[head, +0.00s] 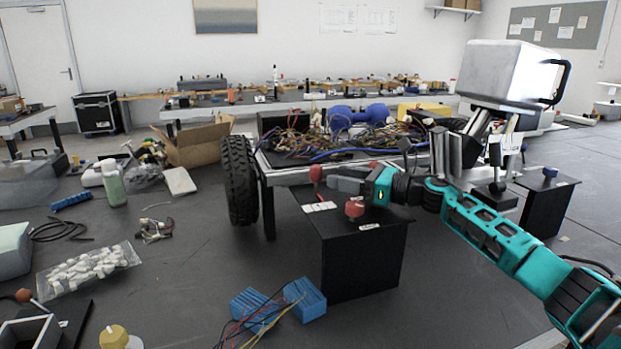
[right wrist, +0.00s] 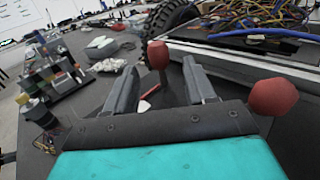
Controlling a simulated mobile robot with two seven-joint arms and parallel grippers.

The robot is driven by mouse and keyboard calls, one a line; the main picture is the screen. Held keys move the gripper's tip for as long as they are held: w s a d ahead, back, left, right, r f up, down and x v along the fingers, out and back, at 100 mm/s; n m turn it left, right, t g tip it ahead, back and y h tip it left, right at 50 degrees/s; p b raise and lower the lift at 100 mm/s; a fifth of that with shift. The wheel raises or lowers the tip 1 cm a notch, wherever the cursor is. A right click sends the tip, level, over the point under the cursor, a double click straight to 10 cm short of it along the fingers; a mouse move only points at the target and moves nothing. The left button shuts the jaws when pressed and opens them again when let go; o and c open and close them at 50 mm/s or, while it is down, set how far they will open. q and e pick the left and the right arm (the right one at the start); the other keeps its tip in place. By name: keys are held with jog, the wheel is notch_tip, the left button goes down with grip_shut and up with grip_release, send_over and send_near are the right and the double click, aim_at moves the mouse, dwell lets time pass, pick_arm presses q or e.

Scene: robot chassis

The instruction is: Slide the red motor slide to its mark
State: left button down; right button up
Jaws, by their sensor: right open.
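A red knob on a stem (head: 317,173) stands at the back left of the black box (head: 365,255), beside the chassis. A second red knob (head: 354,207) sits nearer, on the box top. I cannot tell which one is the motor slide. My right gripper (head: 332,178) is open, pointing left, its fingertips close to the stemmed knob. In the right wrist view, a red knob (right wrist: 158,55) shows in the gap between the open fingers (right wrist: 160,75), towards their tips. Another red knob (right wrist: 273,97) is right of the fingers. White labels (head: 320,206) lie on the box top; the mark is unclear. My left gripper is not in view.
The chassis (head: 345,150) with tangled cables and a black wheel (head: 239,180) stands behind the box. Blue blocks with wires (head: 278,305) lie in front. A bag of white parts (head: 88,268) lies left. Another black box (head: 547,205) stands right.

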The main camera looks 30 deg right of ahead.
aim_at(316, 172)
jog(key=shift+w+a+r, duration=0.2)
jog(key=shift+w+a, duration=0.1)
jog(key=shift+w, duration=0.05)
jog(key=shift+p+x, duration=0.4)
jog(key=shift+x, duration=2.6)
jog(key=shift+f, duration=0.1)
grip_shut()
jog(key=shift+a, duration=0.1)
